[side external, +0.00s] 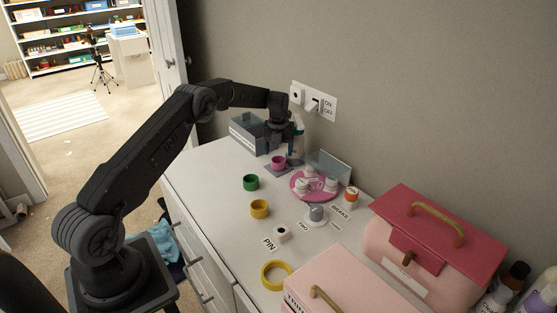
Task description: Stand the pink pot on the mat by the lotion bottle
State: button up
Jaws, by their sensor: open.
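The small pink pot (279,163) stands upright at the far part of the white counter. It appears to be on or at the edge of a small grey mat (269,170), which shows only in part around it. My gripper (279,152) points down just above the pot, its fingers apart on either side of the pot's top. Whether the fingers touch the pot cannot be told.
A grey bin (247,132) stands at the back left. A round pink tray (297,193) with white items lies to the right. Green (250,182) and yellow (259,208) pots stand nearer. Pink boxes (435,245) fill the right end. The counter's left front is clear.

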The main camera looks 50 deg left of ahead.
notch_tip(320, 180, up, 7)
dwell(0.3)
jog(key=s+d+r+n+t, duration=0.1)
jog(key=s+d+r+n, duration=0.5)
jog(key=d+r, duration=0.3)
jog(key=s+d+r+n+t, duration=0.2)
jog(key=s+d+r+n, duration=0.4)
jog(key=r, duration=0.4)
jog(key=s+d+n+t, duration=0.1)
jog(key=s+d+n, duration=0.3)
jog(key=s, duration=0.4)
jog(key=s+d+f+n, duration=0.1)
jog(key=s+d+n, duration=0.3)
jog(key=s+n, duration=0.2)
jog(key=s+d+f+n+t, duration=0.1)
jog(key=s+d+n, duration=0.3)
jog(key=s, duration=0.6)
jog(key=shift+f+n+t, duration=0.2)
jog(key=shift+n+t, duration=0.1)
jog(key=shift+n, duration=0.2)
